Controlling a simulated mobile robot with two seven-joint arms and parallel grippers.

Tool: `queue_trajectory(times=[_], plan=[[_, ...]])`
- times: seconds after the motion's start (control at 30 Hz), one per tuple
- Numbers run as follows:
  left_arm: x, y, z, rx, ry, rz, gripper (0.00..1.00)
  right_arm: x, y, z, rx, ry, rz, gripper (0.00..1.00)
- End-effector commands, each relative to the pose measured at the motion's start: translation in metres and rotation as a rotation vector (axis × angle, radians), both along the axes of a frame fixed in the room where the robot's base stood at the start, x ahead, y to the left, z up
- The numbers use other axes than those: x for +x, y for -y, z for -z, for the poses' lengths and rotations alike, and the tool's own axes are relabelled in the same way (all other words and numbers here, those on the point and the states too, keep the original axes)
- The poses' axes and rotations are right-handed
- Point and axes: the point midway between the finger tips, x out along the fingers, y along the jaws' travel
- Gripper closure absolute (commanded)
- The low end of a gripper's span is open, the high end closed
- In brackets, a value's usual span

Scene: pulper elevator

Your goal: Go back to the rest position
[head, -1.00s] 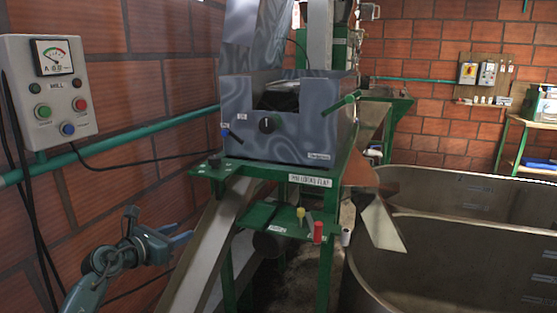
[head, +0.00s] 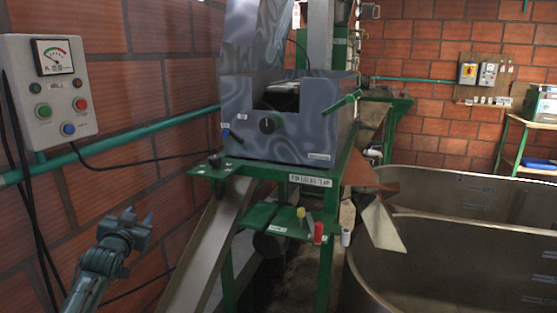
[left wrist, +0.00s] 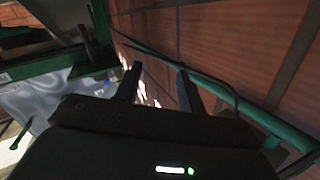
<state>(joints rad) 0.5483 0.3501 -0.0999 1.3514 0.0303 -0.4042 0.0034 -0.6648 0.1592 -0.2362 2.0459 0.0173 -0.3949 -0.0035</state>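My left gripper (head: 138,217) is at the lower left of the head view, in front of the brick wall and below the mill control box. Its two fingers stand apart with nothing between them. In the left wrist view the fingers (left wrist: 155,84) are also spread and empty, with a green pipe and brick wall beyond them. My right gripper is in neither view.
The grey pulper (head: 290,140) stands on a green frame (head: 335,175) to the right of my left gripper. A metal chute (head: 205,245) slopes down beside the gripper. The control box (head: 48,90) and green pipe (head: 150,133) are on the wall. Large tanks (head: 450,255) fill the right.

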Motion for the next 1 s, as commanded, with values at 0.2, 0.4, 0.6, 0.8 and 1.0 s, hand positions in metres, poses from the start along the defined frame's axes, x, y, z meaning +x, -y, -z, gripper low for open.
queue_trajectory(times=[0.2, 0.4, 0.6, 0.8, 1.0], plan=[[-0.050, 0.047, 0.087, -0.002, -0.105, 0.077, 0.60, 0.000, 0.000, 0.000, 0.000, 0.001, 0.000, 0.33], [-0.127, 0.099, 0.168, -0.045, -0.224, 0.160, 0.60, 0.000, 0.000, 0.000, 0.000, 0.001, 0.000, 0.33], [-0.246, 0.158, 0.237, -0.140, -0.375, 0.241, 0.60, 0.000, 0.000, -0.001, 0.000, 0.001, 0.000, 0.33], [-0.348, 0.198, 0.260, -0.242, -0.493, 0.278, 0.60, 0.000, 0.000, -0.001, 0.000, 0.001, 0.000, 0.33], [-0.392, 0.213, 0.261, -0.294, -0.545, 0.286, 0.60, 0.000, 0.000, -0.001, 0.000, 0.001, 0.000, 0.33]])
